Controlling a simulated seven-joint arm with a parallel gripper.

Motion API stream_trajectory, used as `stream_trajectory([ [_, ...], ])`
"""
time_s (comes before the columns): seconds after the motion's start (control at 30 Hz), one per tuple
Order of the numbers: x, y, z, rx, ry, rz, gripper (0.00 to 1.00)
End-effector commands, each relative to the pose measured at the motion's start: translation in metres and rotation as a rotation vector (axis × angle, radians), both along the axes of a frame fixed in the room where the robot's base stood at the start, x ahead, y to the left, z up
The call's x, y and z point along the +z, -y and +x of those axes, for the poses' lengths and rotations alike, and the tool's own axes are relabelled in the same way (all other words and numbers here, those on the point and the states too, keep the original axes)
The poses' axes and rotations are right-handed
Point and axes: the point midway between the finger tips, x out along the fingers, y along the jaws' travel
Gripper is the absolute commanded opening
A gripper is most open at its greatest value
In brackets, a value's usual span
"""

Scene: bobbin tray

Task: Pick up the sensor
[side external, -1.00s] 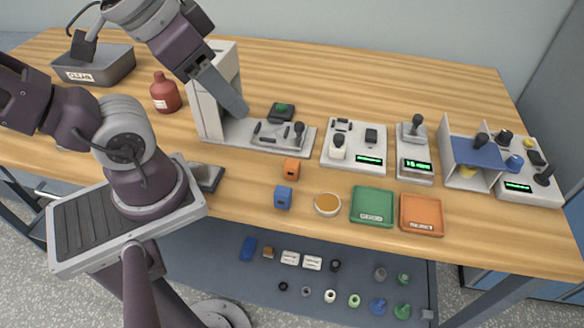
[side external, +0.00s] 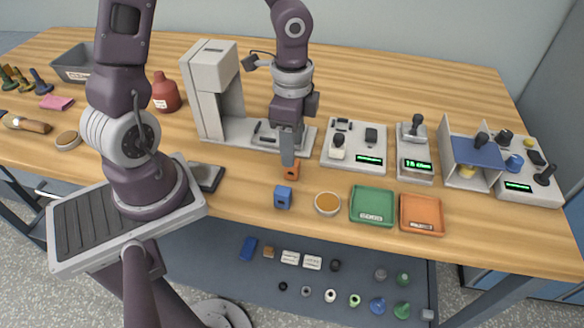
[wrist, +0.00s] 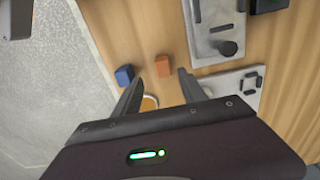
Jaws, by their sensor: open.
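A small orange block (side external: 293,173) stands on the wooden table, with a small blue block (side external: 283,197) nearer the front edge. No label shows which of them is the sensor. My gripper (side external: 288,162) points down at the orange block and partly covers it in the side view. In the wrist view my gripper (wrist: 160,77) is open and empty, and the orange block (wrist: 162,66) appears between its fingertips, apparently just beyond them. The blue block (wrist: 124,75) appears left of the left finger. I cannot tell whether the fingers touch the orange block.
A grey press-like stand (side external: 212,95) with a flat base is close behind my gripper. A round dish (side external: 327,204), a green tray (side external: 372,206) and an orange tray (side external: 422,215) lie to the right. Panels with levers and displays stand behind the trays. A dark flat pad (side external: 207,177) lies left.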

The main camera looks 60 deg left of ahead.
Motion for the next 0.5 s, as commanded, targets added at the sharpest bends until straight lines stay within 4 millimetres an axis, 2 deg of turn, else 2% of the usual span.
stream_trajectory([
  [0.3, -0.054, -0.004, 0.003, -0.001, -0.006, -0.001, 0.49],
  [0.4, -0.064, -0.005, 0.003, 0.002, -0.005, 0.001, 0.49],
  [0.5, -0.066, -0.005, 0.003, 0.002, -0.001, 0.000, 0.49],
])
